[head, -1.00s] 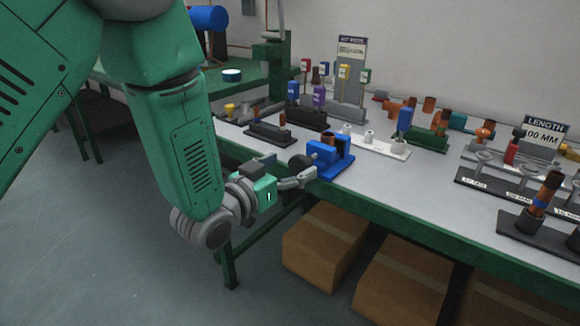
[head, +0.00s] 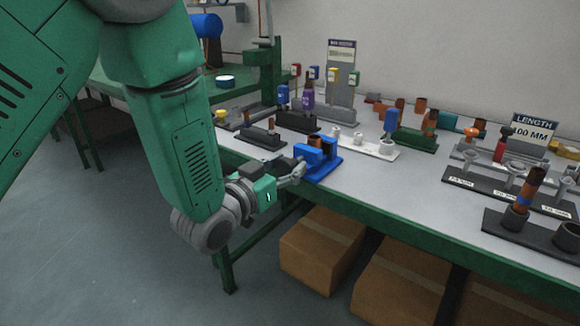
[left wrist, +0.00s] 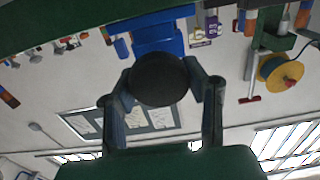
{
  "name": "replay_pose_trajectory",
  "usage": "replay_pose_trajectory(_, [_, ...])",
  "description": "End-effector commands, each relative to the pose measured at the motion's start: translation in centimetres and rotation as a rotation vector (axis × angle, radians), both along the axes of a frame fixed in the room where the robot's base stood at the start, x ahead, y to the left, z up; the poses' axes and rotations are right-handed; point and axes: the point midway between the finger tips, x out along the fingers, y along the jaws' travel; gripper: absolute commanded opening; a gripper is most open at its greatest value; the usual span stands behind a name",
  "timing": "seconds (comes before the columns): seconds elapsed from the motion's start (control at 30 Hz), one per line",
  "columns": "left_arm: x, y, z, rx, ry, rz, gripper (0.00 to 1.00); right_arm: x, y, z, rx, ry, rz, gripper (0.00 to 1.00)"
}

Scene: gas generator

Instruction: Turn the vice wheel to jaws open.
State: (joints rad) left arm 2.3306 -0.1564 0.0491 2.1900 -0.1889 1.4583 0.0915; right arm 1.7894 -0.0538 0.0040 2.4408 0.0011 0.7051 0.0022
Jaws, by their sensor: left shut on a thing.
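The blue vice (head: 322,162) stands at the near edge of the bench, with a copper-brown piece (head: 315,140) showing at its top. My left gripper (head: 297,174) is at the vice's left, wheel side. In the left wrist view the round black vice wheel (left wrist: 158,79) lies between my two fingers, which are shut on its sides. The blue vice body (left wrist: 155,35) is just beyond it. In the head view the gripper largely hides the wheel. The jaw gap is hard to judge. My right gripper is out of view.
A dark block with brown pegs (head: 262,138) stands left of the vice, and a white peg rack (head: 368,149) stands behind it on the right. Cardboard boxes (head: 318,250) sit under the bench.

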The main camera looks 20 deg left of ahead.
Motion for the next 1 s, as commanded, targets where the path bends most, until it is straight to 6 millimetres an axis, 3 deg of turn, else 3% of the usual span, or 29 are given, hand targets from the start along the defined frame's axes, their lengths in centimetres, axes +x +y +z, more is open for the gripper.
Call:
replay_pose_trajectory(0.57, [-0.3,-0.4,-0.5,-0.045,0.031,-0.011,0.11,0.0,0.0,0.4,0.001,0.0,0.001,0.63])
replay_pose_trajectory(1.0, [-0.3,-0.4,-0.4,-0.337,0.136,-0.009,0.11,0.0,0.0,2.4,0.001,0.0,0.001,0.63])
